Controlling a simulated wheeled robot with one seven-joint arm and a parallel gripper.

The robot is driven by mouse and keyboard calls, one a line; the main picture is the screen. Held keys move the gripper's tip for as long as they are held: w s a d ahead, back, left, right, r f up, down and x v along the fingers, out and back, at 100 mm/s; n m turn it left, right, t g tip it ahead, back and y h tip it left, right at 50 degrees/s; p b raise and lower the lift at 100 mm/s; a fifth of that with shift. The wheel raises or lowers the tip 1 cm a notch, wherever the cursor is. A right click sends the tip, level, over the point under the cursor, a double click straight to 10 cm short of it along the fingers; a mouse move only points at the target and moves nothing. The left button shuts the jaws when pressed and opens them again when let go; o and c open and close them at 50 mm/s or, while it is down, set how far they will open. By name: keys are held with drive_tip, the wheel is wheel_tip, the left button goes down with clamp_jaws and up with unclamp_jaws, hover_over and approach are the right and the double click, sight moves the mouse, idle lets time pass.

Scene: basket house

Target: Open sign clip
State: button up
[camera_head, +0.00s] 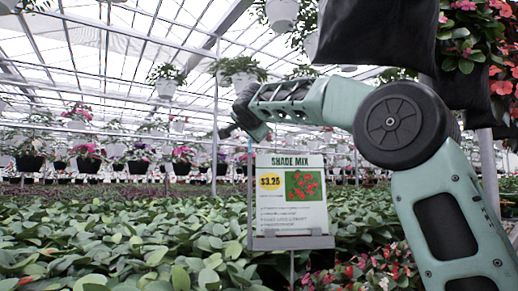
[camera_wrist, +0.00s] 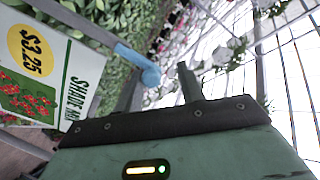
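The price sign (camera_head: 291,195), headed "SHADE MIX" with a yellow price spot, stands upright in a grey holder among the plants. A light blue clip (camera_head: 250,158) shows as a thin strip at its upper left edge. In the wrist view the sign (camera_wrist: 75,70) is at the left, and the blue clip (camera_wrist: 137,60) ends in a rounded knob. My gripper (camera_head: 228,131) is beside and above the sign's upper left corner. In the wrist view one dark finger (camera_wrist: 188,84) stands just right of the knob, with a small gap visible; a second finger is not distinct.
A dense bed of green plants (camera_head: 120,240) fills the lower left, with red flowers at the lower right. Hanging pots (camera_head: 238,75) are above and behind my arm. A dark hanging planter (camera_head: 375,35) is close at the upper right.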

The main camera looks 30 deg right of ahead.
drive_tip(key=shift+s+d+f+b, duration=0.1)
drive_tip(key=shift+d+f+b, duration=0.1)
drive_tip(key=shift+b, duration=0.4)
drive_tip(key=shift+a, duration=0.1)
drive_tip(key=b+v, duration=0.4)
drive_tip(key=v, duration=0.3)
